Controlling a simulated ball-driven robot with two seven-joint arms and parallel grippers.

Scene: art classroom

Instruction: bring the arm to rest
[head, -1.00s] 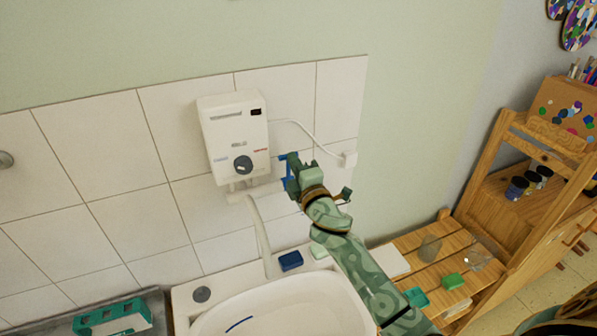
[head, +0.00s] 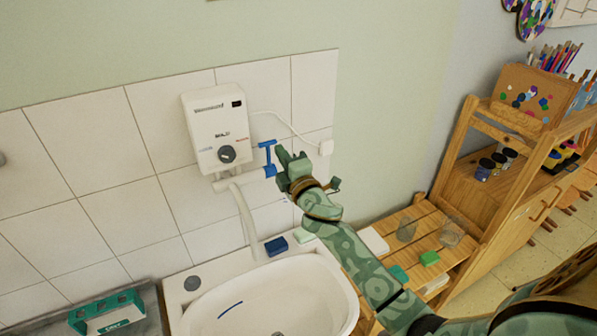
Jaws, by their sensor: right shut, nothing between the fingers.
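My right arm reaches in from the lower right, patterned in green. Its right gripper (head: 283,160) is shut and empty, in front of the tiled wall to the right of the water heater. A blue T-shaped thing (head: 268,157) shows just left of the fingertips, against the tiles; I cannot tell whether they touch. The white water heater (head: 216,122) with a dark dial hangs on the wall. My left gripper is not in view.
A white sink (head: 270,295) with a spout is below, a dark blue block (head: 276,246) on its rim. A green tray (head: 106,312) is at lower left. A slatted wooden bench (head: 425,235) and wooden shelf unit (head: 490,170) stand at right.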

